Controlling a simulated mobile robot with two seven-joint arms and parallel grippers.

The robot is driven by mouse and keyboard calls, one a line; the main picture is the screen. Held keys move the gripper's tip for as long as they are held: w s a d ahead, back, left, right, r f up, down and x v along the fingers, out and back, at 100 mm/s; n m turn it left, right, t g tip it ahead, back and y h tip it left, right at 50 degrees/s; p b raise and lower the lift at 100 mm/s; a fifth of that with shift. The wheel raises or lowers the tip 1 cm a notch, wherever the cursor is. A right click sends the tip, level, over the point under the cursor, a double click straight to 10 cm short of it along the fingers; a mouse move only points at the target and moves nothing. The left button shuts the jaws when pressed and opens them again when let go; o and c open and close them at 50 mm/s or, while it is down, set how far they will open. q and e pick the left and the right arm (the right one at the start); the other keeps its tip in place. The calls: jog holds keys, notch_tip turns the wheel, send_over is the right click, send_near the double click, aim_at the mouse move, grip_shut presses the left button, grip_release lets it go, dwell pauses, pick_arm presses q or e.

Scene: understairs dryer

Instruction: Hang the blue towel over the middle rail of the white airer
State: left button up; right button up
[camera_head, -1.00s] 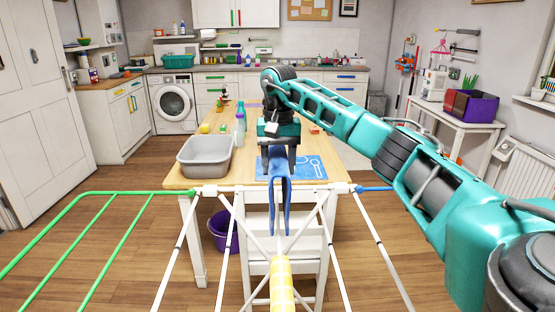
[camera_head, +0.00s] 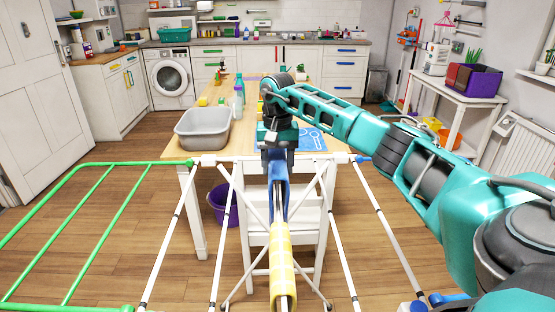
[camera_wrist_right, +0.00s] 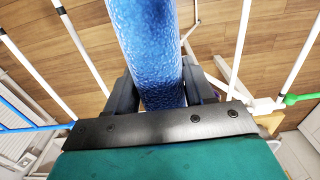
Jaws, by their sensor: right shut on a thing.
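The blue towel (camera_head: 279,190) hangs from my right gripper (camera_head: 278,160) in the head view. Its lower part splits into two strips, one on each side of the middle rail's far part; I cannot tell whether it touches the rail. The white airer (camera_head: 340,235) has several white rails. Its middle rail carries a yellow striped section (camera_head: 282,262) nearer to me. In the right wrist view, the towel (camera_wrist_right: 148,50) fills the gap between the fingers (camera_wrist_right: 160,95), which are shut on it. The middle rail is hidden there. My left gripper is not in view.
The airer's green wing (camera_head: 85,230) spreads left. Behind the airer stand a white chair (camera_head: 300,215) and a wooden table with a grey basin (camera_head: 203,128). A purple bucket (camera_head: 222,203) is under the table.

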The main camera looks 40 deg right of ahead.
aim_at(278, 193)
notch_tip(278, 193, down, 8)
jog(key=b, duration=0.3)
jog(key=shift+f+b, duration=0.25)
jog(key=shift+b, duration=0.15)
jog(key=shift+f, duration=0.45)
jog(key=o, duration=1.5)
notch_tip(278, 193, up, 13)
jog(key=shift+f+p, duration=0.15)
jog(key=shift+p, duration=0.15)
jog(key=shift+a, duration=0.15)
